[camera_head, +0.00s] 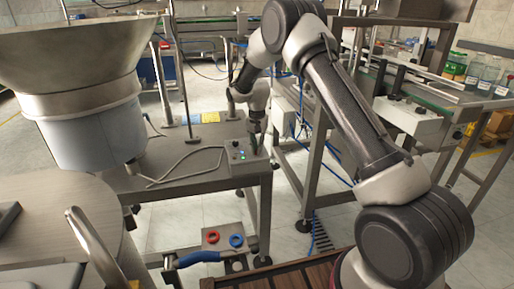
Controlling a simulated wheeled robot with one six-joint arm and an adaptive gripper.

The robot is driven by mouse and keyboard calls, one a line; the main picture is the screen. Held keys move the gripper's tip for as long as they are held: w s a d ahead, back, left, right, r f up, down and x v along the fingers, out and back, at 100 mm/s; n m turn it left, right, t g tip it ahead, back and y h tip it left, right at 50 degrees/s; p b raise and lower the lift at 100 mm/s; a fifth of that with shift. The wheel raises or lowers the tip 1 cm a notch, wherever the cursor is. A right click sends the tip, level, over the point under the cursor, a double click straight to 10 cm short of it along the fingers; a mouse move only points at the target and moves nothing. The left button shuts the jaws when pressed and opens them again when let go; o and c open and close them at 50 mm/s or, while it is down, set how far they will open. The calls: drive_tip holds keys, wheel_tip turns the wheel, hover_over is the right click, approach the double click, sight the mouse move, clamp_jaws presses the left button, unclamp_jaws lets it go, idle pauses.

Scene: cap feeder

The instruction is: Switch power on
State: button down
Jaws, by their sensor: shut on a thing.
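A small grey control box (240,158) sits at the front right corner of the steel table. Its front panel shows a green light that is lit and small dark controls. My gripper (254,138) points down at the right end of the box's panel. It is shut on what appears to be the power switch there. The fingertips cover this switch, so its position is hidden. My arm reaches from the lower right over to the box.
A large steel bowl feeder (85,115) stands at the left on the steel table (200,165). A grey cable (165,178) runs along the tabletop to the box. Red and blue rings (236,241) sit on a low plate in front. A conveyor (430,90) with bottles stands at right.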

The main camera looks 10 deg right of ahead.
idle(0.4)
drive_tip(key=c, duration=1.6)
unclamp_jaws()
drive_tip(key=shift+o, duration=0.2)
wheel_tip(320, 180, up, 12)
